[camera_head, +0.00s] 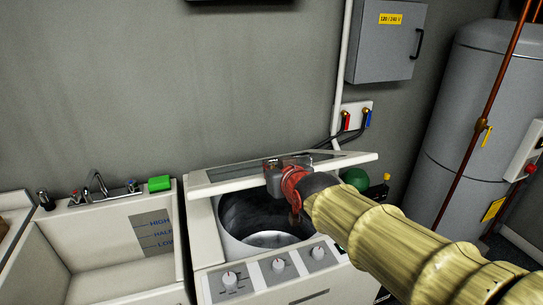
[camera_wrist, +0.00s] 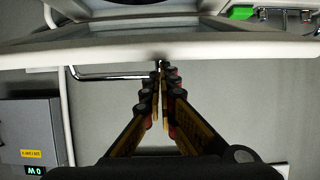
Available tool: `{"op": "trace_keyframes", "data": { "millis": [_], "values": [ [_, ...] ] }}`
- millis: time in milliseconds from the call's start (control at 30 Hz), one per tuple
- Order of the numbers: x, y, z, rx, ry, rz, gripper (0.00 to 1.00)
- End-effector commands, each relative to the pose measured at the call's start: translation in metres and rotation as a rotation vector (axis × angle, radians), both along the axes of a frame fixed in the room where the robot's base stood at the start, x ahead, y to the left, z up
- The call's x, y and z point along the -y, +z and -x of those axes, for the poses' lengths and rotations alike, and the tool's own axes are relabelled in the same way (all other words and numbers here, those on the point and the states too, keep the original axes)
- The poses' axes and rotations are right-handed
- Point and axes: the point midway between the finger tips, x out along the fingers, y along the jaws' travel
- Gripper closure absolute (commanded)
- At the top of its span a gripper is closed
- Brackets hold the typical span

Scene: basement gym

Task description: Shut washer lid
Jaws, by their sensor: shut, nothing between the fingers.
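The white washer (camera_head: 207,235) stands in the middle of the head view, its round drum (camera_head: 235,215) open to view. Its lid (camera_head: 352,161) is partly raised and tilted above the opening. My gripper (camera_head: 280,178) is at the lid's near edge, in front of part of it, and hides some of that edge. In the wrist view the lid (camera_wrist: 110,55) spans the upper part as a pale bar. There my gripper (camera_wrist: 160,70) has its fingers together, empty, with the tips at the lid's edge. I cannot tell whether they touch it.
A utility sink (camera_head: 110,278) with a faucet and a green sponge (camera_head: 160,184) stands left of the washer. Behind are the wall, a pipe and red and blue valves (camera_head: 355,118). A grey electrical box (camera_head: 385,45) and a tall tank (camera_head: 465,120) are at right.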

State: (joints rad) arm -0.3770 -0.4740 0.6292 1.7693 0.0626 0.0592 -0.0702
Motion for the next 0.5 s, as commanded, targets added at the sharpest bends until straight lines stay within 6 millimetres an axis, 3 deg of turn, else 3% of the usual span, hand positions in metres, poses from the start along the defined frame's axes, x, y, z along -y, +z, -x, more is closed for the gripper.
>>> {"op": "trace_keyframes", "data": {
  "millis": [167, 500],
  "values": [
    [0.007, -0.026, 0.015, 0.050, -0.003, -0.018, 1.00],
    [0.015, -0.098, 0.045, 0.094, 0.014, -0.045, 1.00]
  ]
}}
